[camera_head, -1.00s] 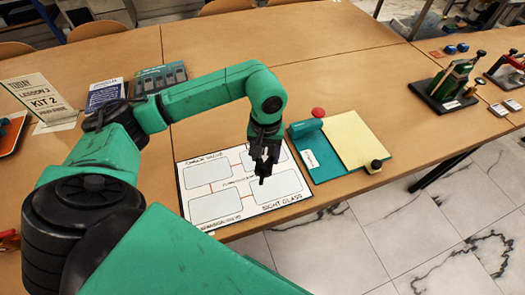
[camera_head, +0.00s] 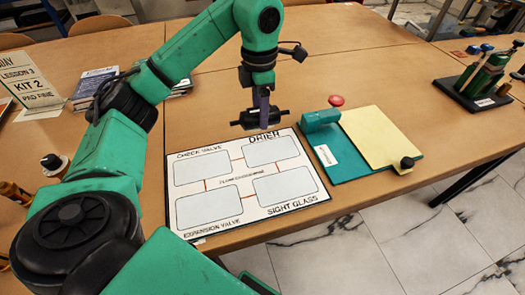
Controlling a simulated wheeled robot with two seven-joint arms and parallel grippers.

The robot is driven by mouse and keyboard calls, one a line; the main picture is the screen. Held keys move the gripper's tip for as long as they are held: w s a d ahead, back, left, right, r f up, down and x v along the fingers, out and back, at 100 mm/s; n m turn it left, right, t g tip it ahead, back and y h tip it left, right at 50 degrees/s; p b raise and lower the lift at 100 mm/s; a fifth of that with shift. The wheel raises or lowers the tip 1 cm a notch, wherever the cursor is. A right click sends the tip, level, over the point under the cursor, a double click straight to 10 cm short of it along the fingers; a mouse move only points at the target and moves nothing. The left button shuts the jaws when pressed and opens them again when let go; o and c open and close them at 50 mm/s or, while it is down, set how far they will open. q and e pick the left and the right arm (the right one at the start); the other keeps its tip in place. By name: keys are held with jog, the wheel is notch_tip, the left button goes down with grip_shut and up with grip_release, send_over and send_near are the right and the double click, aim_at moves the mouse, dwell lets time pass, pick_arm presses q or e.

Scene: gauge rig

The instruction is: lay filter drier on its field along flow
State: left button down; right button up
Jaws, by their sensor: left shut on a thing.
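The white layout board (camera_head: 248,180) lies on the table, with fields marked check valve, drier, expansion valve and sight glass, joined by red lines. The drier field (camera_head: 271,149) is at its upper right and looks empty. My left gripper (camera_head: 262,108) points down and is shut on a dark filter drier (camera_head: 245,124) with narrow ends. The drier lies about level, roughly left to right in the picture, above the board's far edge by the drier label. Its exact height is hard to tell. My right gripper is not in view.
A black stand with green bottles (camera_head: 487,75) is far right. Lesson cards (camera_head: 28,80) stand left. The table's front edge is close.

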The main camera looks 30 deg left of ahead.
pick_arm(q)
notch_tip(320, 180, down, 12)
jog(key=shift+r, duration=0.2)
jog(key=shift+c, duration=0.9)
grip_release()
jog(key=shift+r, duration=0.15)
notch_tip(320, 180, up, 12)
jog(key=shift+r+p, duration=0.1)
jog(key=shift+p, duration=0.45)
